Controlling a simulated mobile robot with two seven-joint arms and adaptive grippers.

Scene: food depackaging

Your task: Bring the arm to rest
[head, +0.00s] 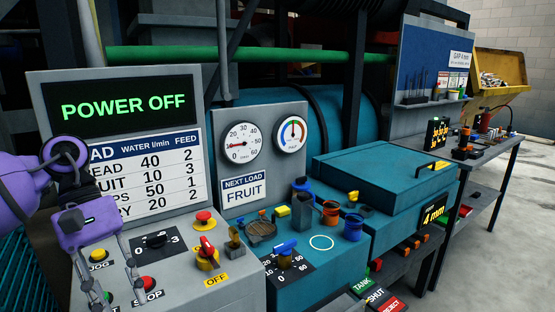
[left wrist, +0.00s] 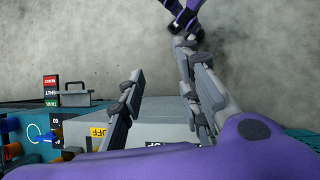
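My left gripper (head: 116,296) is in the head view at the lower left, in front of the control panel (head: 232,290). Its two grey fingers are spread with nothing between them. In the left wrist view the fingers of my left gripper (left wrist: 160,108) also stand apart over the grey panel box. I cannot tell whether they touch the panel. A purple part of mine (left wrist: 186,14) shows at the top of the left wrist view, over the floor. It may belong to my right arm, but its fingers cannot be made out. My right gripper is outside the head view.
A screen (head: 124,106) reads POWER OFF. The panel carries a red-handled switch (head: 207,252), a red button (head: 203,219) and a STOP button (head: 148,284). A teal machine (head: 385,178) with cups and knobs stands right of it. Grey floor (head: 520,230) is clear at the right.

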